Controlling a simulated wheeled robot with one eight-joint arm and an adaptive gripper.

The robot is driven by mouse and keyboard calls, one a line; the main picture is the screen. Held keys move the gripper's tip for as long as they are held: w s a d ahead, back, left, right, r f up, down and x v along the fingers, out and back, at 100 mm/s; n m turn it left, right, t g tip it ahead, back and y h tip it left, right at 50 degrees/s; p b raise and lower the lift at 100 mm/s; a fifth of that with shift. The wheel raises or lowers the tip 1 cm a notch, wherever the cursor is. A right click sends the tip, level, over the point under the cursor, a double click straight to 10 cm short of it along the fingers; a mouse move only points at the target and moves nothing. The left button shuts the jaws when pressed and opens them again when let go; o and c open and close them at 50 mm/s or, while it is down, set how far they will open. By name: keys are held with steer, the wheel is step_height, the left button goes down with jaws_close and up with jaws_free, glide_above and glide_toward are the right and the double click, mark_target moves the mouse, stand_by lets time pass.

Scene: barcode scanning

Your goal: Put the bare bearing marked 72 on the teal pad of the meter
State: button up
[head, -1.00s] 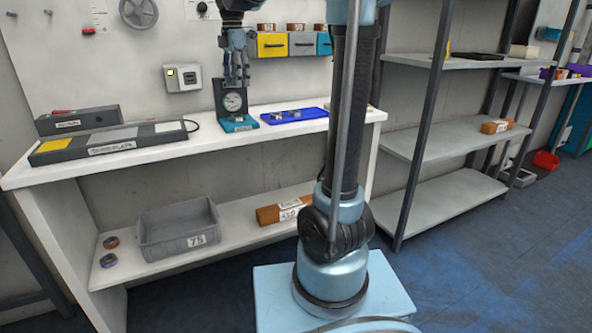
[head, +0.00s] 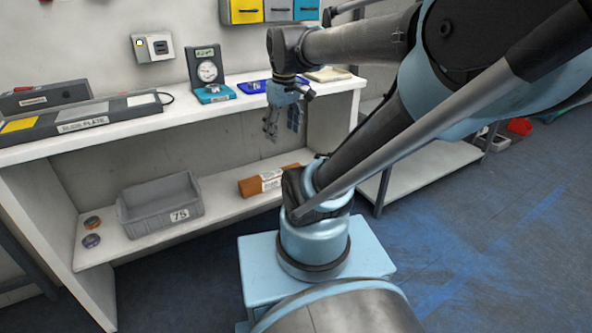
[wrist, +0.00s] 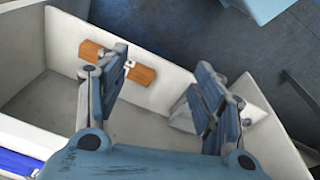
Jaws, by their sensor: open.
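A small pale shape shows on the pad, too small to identify. The blue tray (head: 252,87) lies to the right of the meter, partly hidden behind my arm. I cannot make out any bearing marked 72. My gripper (head: 281,127) points down in front of the bench's front edge, below the top's level. In the wrist view my gripper (wrist: 160,70) is open, with nothing between its fingers.
The lower shelf holds a grey bin (head: 160,208), a brown box (head: 262,182) and two small rings (head: 92,222) at the left. A long dark plate device (head: 120,110) lies on the bench's left. Wall drawers (head: 278,10) hang above the tray.

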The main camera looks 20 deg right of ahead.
steer(key=s+d+f+m, duration=0.2)
steer(key=s+f+m, duration=0.3)
steer(key=f, duration=0.5)
steer(key=shift+s+d+f+m+t, duration=0.2)
steer(key=shift+s+f+m+t, duration=0.1)
steer(key=shift+s, duration=0.8)
steer(key=shift+w+f, duration=0.15)
steer(key=shift+w, duration=0.25)
